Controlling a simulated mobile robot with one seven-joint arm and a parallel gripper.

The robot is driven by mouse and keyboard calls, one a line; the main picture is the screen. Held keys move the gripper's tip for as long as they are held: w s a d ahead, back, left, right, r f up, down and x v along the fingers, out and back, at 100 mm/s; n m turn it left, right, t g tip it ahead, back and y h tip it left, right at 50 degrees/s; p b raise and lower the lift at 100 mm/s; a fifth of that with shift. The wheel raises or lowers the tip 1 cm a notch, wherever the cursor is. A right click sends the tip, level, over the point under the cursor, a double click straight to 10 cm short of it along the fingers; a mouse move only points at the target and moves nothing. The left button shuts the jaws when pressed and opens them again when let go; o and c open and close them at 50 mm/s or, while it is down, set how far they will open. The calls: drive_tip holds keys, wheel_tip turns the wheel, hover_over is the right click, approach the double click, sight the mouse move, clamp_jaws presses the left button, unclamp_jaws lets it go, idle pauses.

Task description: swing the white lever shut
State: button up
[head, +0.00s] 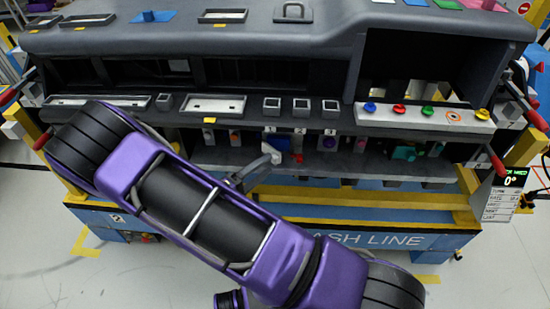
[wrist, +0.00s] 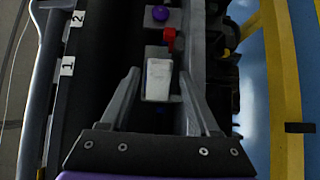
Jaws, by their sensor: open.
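The white lever (wrist: 158,80) shows as a pale block between the two fingers of my gripper (wrist: 158,76) in the wrist view. The fingers are open, one on each side of it. I cannot tell whether either finger touches it. A red piece (wrist: 169,38) sits just beyond the block; it also shows in the head view (head: 297,158). In the head view my gripper (head: 274,158) reaches in under the dashboard's front edge, near the label 1. The lever cannot be told apart clearly there, and its hinge is hidden.
The dashboard (head: 210,40) overhangs the shelf. A purple knob (wrist: 160,14) lies beyond the red piece. Coloured knobs line a light panel (head: 425,116) at right. A yellow rail (head: 370,197) runs below the shelf. My purple arm covers much of the left front.

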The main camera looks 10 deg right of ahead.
sight(273, 161)
drive_tip(key=shift+x, duration=2.25)
clamp_jaws()
